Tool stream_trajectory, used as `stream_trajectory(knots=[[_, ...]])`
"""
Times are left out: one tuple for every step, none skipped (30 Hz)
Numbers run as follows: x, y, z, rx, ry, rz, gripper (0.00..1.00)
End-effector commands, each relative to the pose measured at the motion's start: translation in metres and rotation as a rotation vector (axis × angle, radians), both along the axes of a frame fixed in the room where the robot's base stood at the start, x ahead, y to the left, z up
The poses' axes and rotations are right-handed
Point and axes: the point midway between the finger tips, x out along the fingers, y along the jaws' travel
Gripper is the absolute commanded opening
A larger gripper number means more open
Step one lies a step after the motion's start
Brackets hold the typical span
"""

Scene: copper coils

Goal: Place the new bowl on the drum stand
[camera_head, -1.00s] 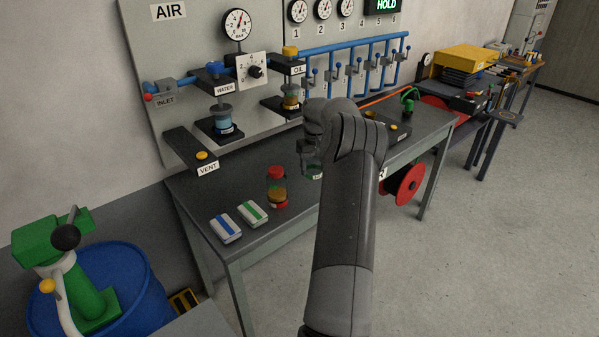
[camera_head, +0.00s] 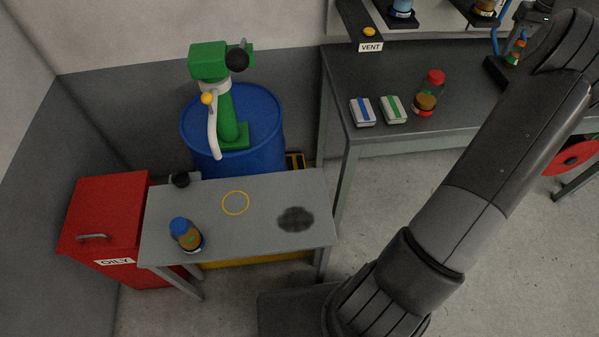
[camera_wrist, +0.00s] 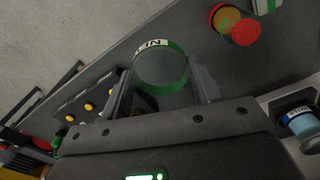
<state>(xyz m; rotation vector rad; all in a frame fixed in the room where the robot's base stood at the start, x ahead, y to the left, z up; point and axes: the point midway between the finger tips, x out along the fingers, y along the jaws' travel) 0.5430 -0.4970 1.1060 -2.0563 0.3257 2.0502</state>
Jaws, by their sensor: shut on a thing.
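The new bowl (camera_wrist: 160,68) is a round clear vessel with a green rim and a white label, seen in the wrist view. My gripper (camera_wrist: 163,88) is shut on it, one finger on each side, above the dark workbench. In the head view the gripper is at the upper right edge, largely hidden by my arm. The stand by the drum (camera_head: 275,188) is a low grey table at lower left in the head view. A thin yellow ring (camera_head: 235,191) is marked on its top, with nothing inside. A blue drum (camera_head: 257,155) stands behind it. The gripper is far right of the stand.
A blue-capped amber jar (camera_head: 186,236) is on the stand's front left, a dark stain (camera_head: 295,219) on its right. A red OILY bin (camera_head: 105,215) is to its left. A green hand pump (camera_head: 228,112) tops the drum. The workbench (camera_head: 400,75) holds two packets and a red-capped jar (camera_head: 427,95).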

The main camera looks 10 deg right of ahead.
Motion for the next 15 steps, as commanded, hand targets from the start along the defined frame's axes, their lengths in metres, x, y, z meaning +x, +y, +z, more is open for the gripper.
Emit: stream_trajectory(knots=[[0.001, -0.001, 0.02, -0.003, -0.004, -0.001, 0.32], [0.001, -0.001, 0.03, -0.003, -0.003, -0.001, 0.32], [0.001, 0.0, 0.044, -0.003, -0.002, 0.0, 0.32], [0.002, -0.001, 0.05, -0.002, -0.002, 0.0, 0.32], [0.001, -0.001, 0.059, -0.002, -0.002, -0.001, 0.32], [0.001, -0.001, 0.071, -0.003, -0.002, 0.0, 0.32], [0.001, -0.001, 0.076, -0.001, -0.001, 0.0, 0.32], [0.001, -0.001, 0.081, 0.0, -0.001, 0.0, 0.32], [0.001, -0.001, 0.089, 0.0, 0.0, 0.0, 0.32], [0.001, 0.0, 0.096, 0.0, -0.001, 0.0, 0.32], [0.001, -0.001, 0.097, 0.001, 0.001, 0.0, 0.32], [0.001, -0.001, 0.098, 0.002, 0.002, -0.001, 0.32], [0.001, -0.002, 0.1, 0.002, 0.002, -0.001, 0.32], [0.001, -0.002, 0.103, 0.001, 0.001, -0.001, 0.32], [0.001, -0.002, 0.105, 0.002, 0.002, -0.001, 0.32]])
